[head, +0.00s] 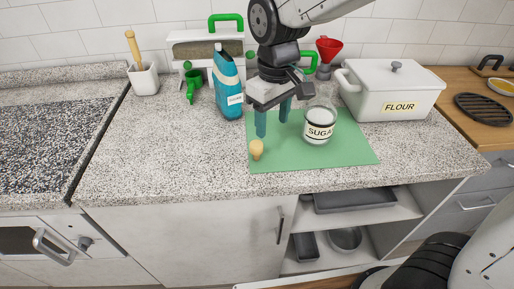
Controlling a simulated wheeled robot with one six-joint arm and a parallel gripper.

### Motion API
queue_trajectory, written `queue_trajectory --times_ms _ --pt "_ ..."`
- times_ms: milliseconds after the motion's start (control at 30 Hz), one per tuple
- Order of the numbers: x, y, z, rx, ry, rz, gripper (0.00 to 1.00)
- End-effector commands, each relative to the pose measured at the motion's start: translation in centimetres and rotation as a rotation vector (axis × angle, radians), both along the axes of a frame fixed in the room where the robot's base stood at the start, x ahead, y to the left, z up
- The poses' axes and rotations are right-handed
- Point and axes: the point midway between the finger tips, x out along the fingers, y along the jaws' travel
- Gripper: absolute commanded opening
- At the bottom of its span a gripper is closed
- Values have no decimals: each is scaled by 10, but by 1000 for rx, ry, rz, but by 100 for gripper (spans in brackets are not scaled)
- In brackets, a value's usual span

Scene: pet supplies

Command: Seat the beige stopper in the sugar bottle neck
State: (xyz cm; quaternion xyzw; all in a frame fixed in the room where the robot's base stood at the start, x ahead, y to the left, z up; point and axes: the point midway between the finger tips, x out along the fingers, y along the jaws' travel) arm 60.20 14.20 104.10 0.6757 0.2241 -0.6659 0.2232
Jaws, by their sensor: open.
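The beige stopper (257,150) stands on the green mat (345,156) near its front left corner. The sugar bottle (318,130) is a clear glass bottle with a white filling and a SUGAR label, upright on the mat to the right of the stopper. Its neck shows no stopper in it, though the arm is close to its upper part. My gripper (272,125) is open and empty, pointing down above the mat. Its fingers are between the stopper and the bottle, behind the stopper and apart from it.
A blue carton (228,85) stands left of my gripper. A white FLOUR box (392,92) stands at the right, behind the mat. A white dispenser with a green handle (227,20) and a red funnel (328,48) are at the back. The counter (165,150) left of the mat is clear.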

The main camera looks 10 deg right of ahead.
Motion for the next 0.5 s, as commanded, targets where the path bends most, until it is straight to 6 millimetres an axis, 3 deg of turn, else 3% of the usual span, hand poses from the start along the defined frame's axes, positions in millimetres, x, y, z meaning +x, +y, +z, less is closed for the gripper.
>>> queue_trajectory --times_ms 100,200,500 --pt "10 25 -16 -6 11 63 55" --pt "14 34 -25 -7 14 85 55" --pt "14 36 -58 -7 16 90 55"
